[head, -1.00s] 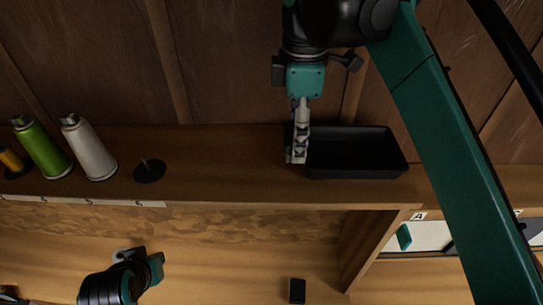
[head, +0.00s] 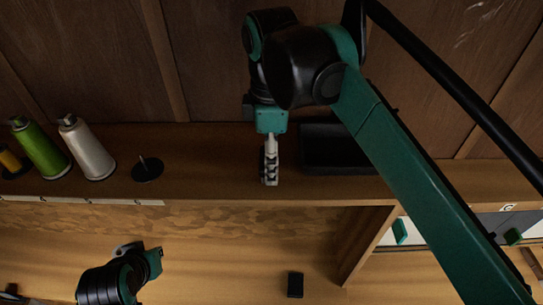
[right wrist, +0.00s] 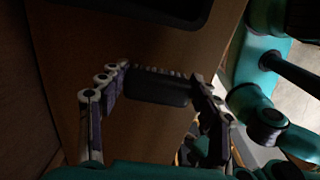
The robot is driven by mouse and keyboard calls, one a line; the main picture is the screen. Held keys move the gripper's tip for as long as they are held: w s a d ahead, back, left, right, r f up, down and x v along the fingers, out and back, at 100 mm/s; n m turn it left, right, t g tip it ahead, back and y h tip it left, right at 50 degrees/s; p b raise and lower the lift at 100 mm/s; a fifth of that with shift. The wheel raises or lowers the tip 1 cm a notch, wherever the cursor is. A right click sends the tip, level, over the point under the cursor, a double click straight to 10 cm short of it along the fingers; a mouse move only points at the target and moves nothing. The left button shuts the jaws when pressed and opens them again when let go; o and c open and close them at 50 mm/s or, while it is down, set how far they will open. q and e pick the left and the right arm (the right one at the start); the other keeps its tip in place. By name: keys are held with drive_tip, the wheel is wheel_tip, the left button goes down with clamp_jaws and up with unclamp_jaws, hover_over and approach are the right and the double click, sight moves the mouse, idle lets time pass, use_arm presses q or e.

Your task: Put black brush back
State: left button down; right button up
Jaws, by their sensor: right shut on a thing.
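The black brush (right wrist: 158,86) shows in the right wrist view as a dark block with bristle-like tips along its far edge. It lies between the two fingers of my right gripper (right wrist: 155,90), which is shut on it. In the head view my right gripper (head: 270,168) points down over the wooden shelf, just left of the black tray (head: 330,164); the brush is hidden there. My left gripper (head: 143,256) is low at the left, in front of the shelf and apart from the brush. Its jaw opening is unclear.
On the shelf at left stand a white spool (head: 87,148), a green spool (head: 41,149), a yellow spool (head: 10,160) and an empty black spindle (head: 148,169). A small black object (head: 295,285) lies on the lower surface. The shelf between spindle and gripper is clear.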

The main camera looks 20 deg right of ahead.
drive_tip(key=o, duration=1.2)
wheel_tip(320, 180, up, 12)
drive_tip(key=shift+r, duration=0.15)
